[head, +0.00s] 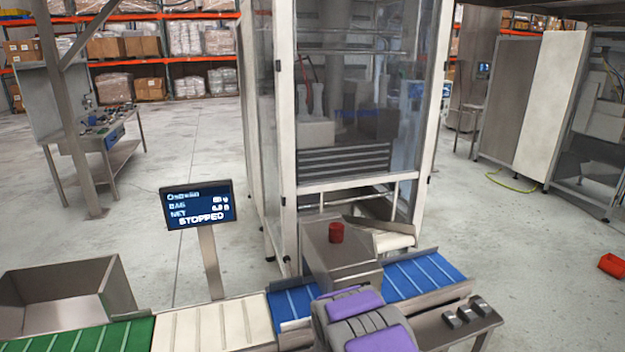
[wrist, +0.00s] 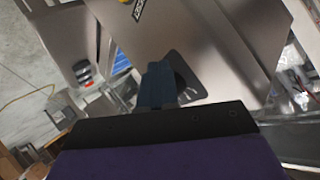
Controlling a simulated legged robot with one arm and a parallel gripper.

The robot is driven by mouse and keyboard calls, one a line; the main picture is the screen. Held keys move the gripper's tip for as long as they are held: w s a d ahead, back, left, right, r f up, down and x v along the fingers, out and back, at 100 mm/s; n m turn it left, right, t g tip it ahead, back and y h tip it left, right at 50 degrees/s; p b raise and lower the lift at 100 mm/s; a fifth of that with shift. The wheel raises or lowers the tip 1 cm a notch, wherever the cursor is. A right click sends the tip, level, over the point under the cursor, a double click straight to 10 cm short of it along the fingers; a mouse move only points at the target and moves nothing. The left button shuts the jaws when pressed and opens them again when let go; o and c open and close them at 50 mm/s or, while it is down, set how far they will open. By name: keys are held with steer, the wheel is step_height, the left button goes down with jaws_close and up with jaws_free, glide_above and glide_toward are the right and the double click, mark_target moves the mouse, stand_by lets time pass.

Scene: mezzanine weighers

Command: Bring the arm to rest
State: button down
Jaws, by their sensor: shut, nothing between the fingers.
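My arm shows in the head view as purple and grey links at the bottom middle, low over the conveyor line, beside a steel box (head: 343,262) with a red knob (head: 336,232) on top. My gripper (wrist: 158,72) shows in the wrist view as dark fingers that are shut and empty. They point toward a steel panel (wrist: 215,45) with a dark opening beside the fingertips. I cannot tell whether the fingertips touch the panel. The gripper is hidden in the head view.
A screen (head: 198,205) reading STOPPED stands left of the box. Green (head: 90,340), white (head: 210,326) and blue (head: 425,277) belts run along the front. A steel bin (head: 65,290) is at left. A tall glazed machine (head: 345,120) stands behind. Open floor lies on both sides.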

steer(key=s+a+r+n+g+y, duration=0.1)
steer(key=s+r+n+g+y, duration=0.15)
steer(key=s+r, duration=0.6)
steer(key=s+a+r+n+g+y, duration=0.1)
steer(key=s+r+n+g, duration=0.4)
steer(key=s, duration=0.7)
steer(key=s+d+r+g, duration=0.1)
steer(key=s+r+g, duration=0.1)
steer(key=s, duration=0.9)
steer(key=s+d+r+n+g, duration=0.1)
steer(key=s+r+g, duration=0.1)
steer(key=s, duration=1)
steer(key=s+d+r+n+g, duration=0.1)
steer(key=s+d+r+g, duration=0.1)
steer(key=s, duration=0.9)
steer(key=shift+s+r, duration=0.2)
steer(key=shift+r, duration=0.7)
